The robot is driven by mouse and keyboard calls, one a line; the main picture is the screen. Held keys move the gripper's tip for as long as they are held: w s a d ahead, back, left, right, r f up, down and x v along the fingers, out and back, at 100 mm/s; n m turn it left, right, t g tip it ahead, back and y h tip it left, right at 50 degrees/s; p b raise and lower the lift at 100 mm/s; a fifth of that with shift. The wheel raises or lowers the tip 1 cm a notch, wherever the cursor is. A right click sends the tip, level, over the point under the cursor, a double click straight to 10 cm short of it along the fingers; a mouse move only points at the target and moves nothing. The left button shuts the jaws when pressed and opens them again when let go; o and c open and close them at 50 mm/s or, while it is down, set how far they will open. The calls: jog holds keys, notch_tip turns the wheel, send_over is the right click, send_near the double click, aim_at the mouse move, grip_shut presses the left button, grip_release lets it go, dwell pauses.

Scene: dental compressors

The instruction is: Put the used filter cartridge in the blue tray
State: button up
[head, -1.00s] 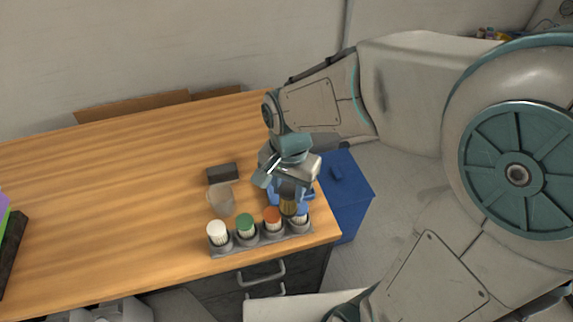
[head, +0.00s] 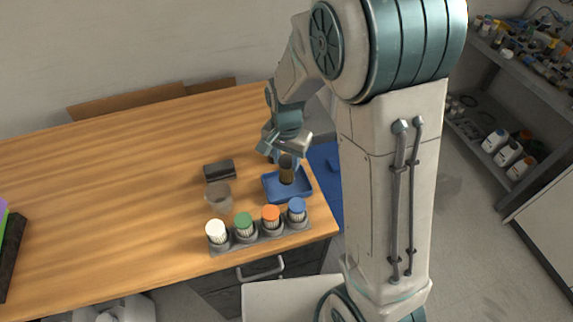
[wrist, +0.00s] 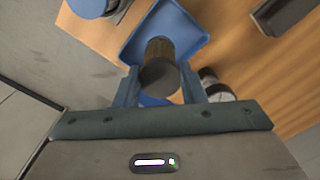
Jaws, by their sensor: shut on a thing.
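The used filter cartridge (head: 287,170) is a dark brown cylinder, upright between the fingers of my gripper (head: 285,158). In the wrist view my gripper (wrist: 160,88) is shut on the cartridge (wrist: 160,62), whose dark round end faces the camera. The blue tray (head: 304,189) is a shallow square tray near the table's right edge. It also shows in the wrist view (wrist: 134,48), behind the cartridge. The cartridge overlaps the tray in both views; I cannot tell whether its lower end touches the tray's floor.
A grey rack (head: 222,247) in front of the tray holds several cartridges with white, green, orange and blue caps. A translucent cup (head: 219,198) and a dark block (head: 219,170) stand left of the tray. A blue bin (head: 325,158) stands beyond the table's right edge.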

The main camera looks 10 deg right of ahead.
aim_at(287, 169)
jog(key=shift+w+d+f, duration=0.1)
jog(key=shift+w+f, duration=0.2)
jog(key=shift+f+p, duration=0.4)
jog(key=shift+f, duration=1.5)
jog(key=shift+f, duration=0.1)
jog(key=shift+f, duration=0.15)
jog(key=o, duration=1)
jog(key=shift+r, duration=0.2)
notch_tip(287, 169, up, 12)
jog(key=shift+r+b, duration=0.1)
jog(key=shift+b, duration=0.45)
jog(key=s+d+r+n+t, duration=0.1)
jog(key=s+d+r+n, duration=0.1)
jog(key=s, duration=0.3)
jog(key=s+d+r+n+t, duration=0.1)
jog(key=s+d+r+n, duration=0.1)
jog(key=s+d+r, duration=0.1)
jog(key=s+d+r+n+t, duration=0.1)
jog(key=s+d+r+n, duration=0.2)
jog(key=s, duration=0.5)
jog(key=shift+s+d+r+t, duration=0.1)
jog(key=shift+d+t, duration=0.2)
jog(key=shift+d, duration=0.25)
